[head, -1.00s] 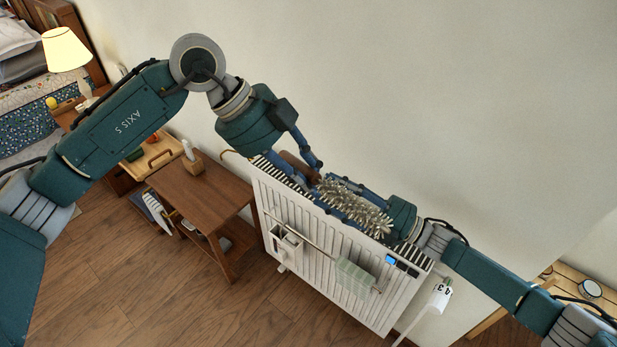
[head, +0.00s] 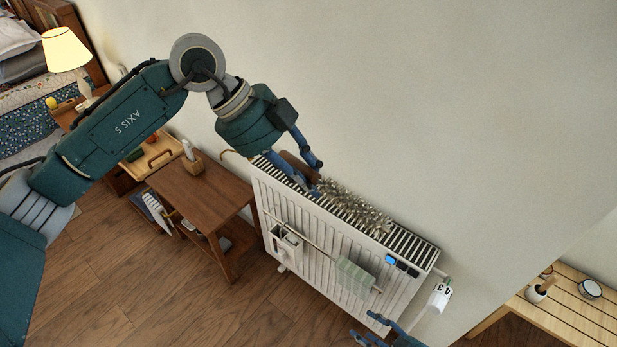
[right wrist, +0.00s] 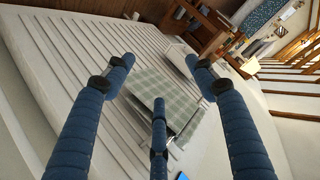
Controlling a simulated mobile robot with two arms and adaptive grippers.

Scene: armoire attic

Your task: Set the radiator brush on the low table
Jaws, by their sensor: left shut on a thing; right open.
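The radiator brush (head: 350,205), with a long grey bristly head, lies along the top of the white radiator (head: 340,262). My left gripper (head: 313,178) is shut on its left end, where the handle is mostly hidden by the fingers. My right gripper (head: 375,338) is open and empty in front of the radiator's lower right, partly cut off by the frame. Its spread fingers also show in the right wrist view (right wrist: 160,88). A light slatted low table (head: 573,308) stands at the right. A brown wooden table (head: 205,187) stands left of the radiator.
A green checked cloth (head: 355,278) hangs on a rail on the radiator's front, beside a small holder (head: 287,242). The slatted table holds a round white item (head: 590,289) and a small pot (head: 538,291). A wooden block (head: 193,162) stands on the brown table.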

